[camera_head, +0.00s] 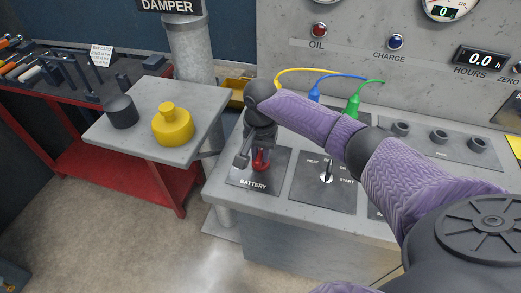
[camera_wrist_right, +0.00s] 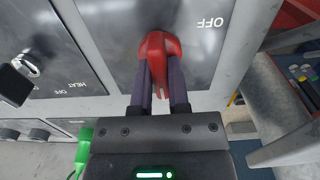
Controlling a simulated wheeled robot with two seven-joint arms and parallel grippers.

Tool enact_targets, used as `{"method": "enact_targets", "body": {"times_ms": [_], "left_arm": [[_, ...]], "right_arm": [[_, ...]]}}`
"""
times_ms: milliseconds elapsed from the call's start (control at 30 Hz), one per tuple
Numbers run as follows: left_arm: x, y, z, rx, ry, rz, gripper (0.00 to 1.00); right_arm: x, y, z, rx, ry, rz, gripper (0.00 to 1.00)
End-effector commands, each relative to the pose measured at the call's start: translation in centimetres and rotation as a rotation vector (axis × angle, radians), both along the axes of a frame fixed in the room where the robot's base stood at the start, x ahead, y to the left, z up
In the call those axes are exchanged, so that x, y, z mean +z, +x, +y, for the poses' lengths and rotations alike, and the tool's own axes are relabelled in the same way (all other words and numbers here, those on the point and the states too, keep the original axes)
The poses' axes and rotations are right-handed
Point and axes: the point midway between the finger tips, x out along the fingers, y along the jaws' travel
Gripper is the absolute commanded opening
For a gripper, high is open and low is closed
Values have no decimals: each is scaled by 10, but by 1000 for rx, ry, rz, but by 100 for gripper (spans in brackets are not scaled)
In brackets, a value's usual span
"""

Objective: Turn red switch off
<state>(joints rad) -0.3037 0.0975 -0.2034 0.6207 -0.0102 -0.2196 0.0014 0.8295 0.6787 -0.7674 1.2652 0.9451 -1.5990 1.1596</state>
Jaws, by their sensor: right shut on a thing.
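The red switch (camera_head: 261,160) sits on the dark plate marked BATTERY (camera_head: 243,178) at the left end of the grey console. My right gripper (camera_head: 257,150) reaches down to it from above. In the right wrist view the gripper (camera_wrist_right: 160,88) has its two fingers shut on the red switch (camera_wrist_right: 160,50), one on each side of its handle. The word OFF shows on the plate (camera_wrist_right: 205,60) beside the switch in this view. The gripper hides part of the switch and plate in the head view. My left gripper is not in view.
The key switch (camera_head: 327,177) with HEAT and START marks is right of the battery plate. Yellow, blue and green (camera_head: 353,105) leads lie behind.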

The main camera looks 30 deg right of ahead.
Motion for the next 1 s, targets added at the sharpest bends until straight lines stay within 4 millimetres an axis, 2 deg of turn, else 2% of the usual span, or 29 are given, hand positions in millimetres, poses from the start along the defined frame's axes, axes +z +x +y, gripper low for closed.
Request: {"method": "enact_targets", "body": {"times_ms": [200, 400, 1000], "left_arm": [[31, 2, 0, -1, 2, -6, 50], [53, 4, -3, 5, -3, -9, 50], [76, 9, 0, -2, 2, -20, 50]], "right_arm": [[7, -1, 1, 124, 2, 4, 0], [5, -1, 1, 303, 2, 4, 0], [1, 0, 0, 874, 1, 1, 0]]}}
